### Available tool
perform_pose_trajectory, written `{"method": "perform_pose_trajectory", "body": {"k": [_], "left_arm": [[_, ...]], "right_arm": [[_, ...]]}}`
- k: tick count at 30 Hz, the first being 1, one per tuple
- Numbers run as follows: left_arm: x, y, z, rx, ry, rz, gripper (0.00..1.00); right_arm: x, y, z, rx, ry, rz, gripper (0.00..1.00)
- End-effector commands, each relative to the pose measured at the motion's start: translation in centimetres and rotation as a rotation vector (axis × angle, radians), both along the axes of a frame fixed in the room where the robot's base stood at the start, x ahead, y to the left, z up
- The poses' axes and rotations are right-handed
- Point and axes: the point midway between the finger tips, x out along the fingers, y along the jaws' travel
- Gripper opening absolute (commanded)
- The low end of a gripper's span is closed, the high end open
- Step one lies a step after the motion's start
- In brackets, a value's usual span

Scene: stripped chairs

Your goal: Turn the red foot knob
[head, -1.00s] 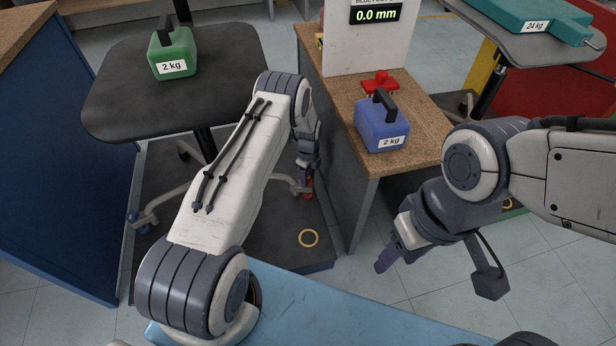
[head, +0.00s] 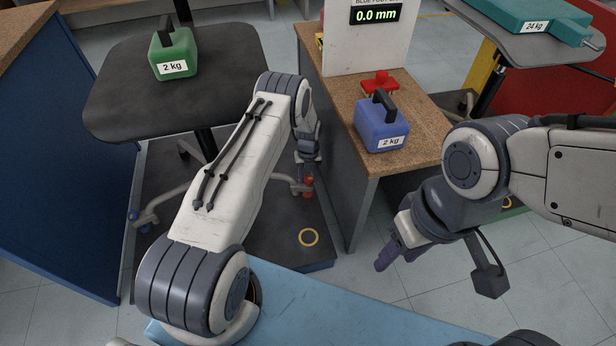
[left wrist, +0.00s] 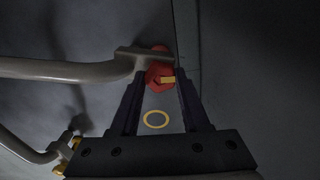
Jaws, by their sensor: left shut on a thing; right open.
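The red foot knob (head: 308,187) sits at the end of a chair base leg, low over the dark floor plate. My left gripper (head: 309,178) reaches down to it and is shut on it. In the left wrist view the knob (left wrist: 155,77), with a yellow mark (left wrist: 168,80), lies between the two fingers of my left gripper (left wrist: 160,85), under the leg's end. The chair (head: 115,95) has a black seat bearing a green 2 kg weight (head: 173,52).
The wooden bench (head: 425,128) bears a blue 2 kg weight (head: 381,125), a red knobbed part (head: 380,83) and a display (head: 375,14) reading 0.0 mm. A yellow ring (head: 309,238) lies on the floor plate (head: 270,235). A blue cabinet (head: 50,170) stands left.

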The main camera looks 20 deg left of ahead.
Motion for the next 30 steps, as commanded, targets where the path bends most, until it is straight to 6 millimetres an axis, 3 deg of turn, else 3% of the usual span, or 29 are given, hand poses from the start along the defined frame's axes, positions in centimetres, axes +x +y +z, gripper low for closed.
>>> {"method": "perform_pose_trajectory", "body": {"k": [22, 23, 24, 25, 30], "left_arm": [[0.04, 0.18, 0.04, 0.002, -0.001, -0.087, 0.0], [0.04, 0.18, 0.04, 0.002, -0.001, -0.087, 0.53], [0.04, 0.17, 0.04, 0.002, -0.001, -0.087, 0.69], [0.04, 0.16, 0.04, 0.001, -0.002, -0.086, 0.76], [0.03, 0.09, 0.03, 0.0, -0.001, -0.087, 0.76]], "right_arm": [[0.0, 0.0, 0.04, 0.0, 0.0, 0.0, 0.5], [0.0, 0.0, 0.04, 0.0, 0.0, 0.0, 0.5], [0.0, 0.0, 0.04, 0.0, 0.0, 0.0, 0.5], [0.0, 0.0, 0.04, 0.0, 0.0, 0.0, 0.5], [0.0, 0.0, 0.04, 0.0, 0.0, 0.0, 0.5]]}}
